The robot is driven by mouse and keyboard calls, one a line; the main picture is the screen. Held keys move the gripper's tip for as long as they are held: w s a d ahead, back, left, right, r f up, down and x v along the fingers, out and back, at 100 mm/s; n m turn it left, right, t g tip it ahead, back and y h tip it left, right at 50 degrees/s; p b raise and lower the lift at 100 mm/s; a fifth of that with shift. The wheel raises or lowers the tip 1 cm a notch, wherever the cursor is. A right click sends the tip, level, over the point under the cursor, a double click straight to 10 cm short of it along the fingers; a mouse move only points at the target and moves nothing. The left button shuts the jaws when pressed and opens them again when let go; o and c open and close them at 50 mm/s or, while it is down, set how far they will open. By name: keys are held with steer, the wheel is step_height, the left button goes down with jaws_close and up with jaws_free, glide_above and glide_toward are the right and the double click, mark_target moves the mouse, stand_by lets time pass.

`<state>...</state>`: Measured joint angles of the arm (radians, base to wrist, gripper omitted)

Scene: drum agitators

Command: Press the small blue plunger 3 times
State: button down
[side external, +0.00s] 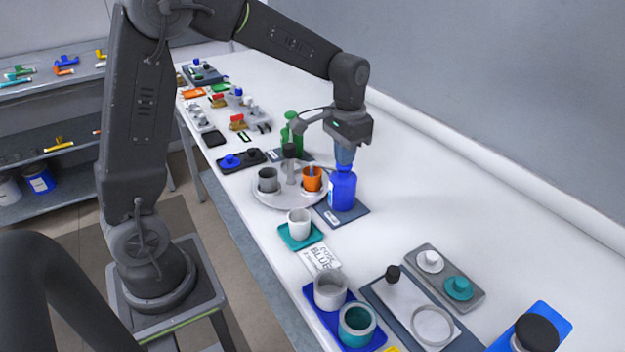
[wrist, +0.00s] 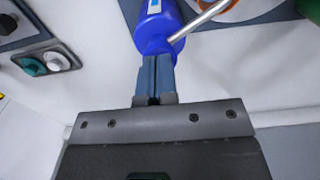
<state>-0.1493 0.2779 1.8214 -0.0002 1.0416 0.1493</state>
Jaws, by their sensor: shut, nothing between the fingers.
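A blue bottle (side external: 342,190) stands upright on a dark mat right of the round grey tray. It also shows in the wrist view (wrist: 158,24), with a thin silver spout (wrist: 200,20) reaching out from its top. My gripper (side external: 344,160) points down over the bottle's top, its fingers together and empty. In the wrist view the fingertips (wrist: 157,60) reach the blue neck. The small plunger is mostly hidden by the fingers, and I cannot tell whether they touch it or how far it is pressed.
The round grey tray (side external: 262,193) beside the bottle holds a grey cup (side external: 268,180) and an orange cup (side external: 311,179). A green bottle (side external: 291,135) stands behind. A white cup (side external: 299,222) and a printed card (side external: 321,257) are in front. The bench toward the wall is clear.

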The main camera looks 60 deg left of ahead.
steer(key=shift+r, duration=1.05)
step_height(320, 180, up, 6)
steer(key=shift+f, duration=0.1)
stand_by(0.6)
steer(key=s+d+t, duration=0.2)
steer(key=s+d, duration=0.1)
steer(key=s, duration=0.7)
steer(key=s+d+t, duration=0.3)
steer(key=s, duration=0.7)
steer(key=shift+s+t, duration=0.25)
steer(key=shift+t, duration=0.05)
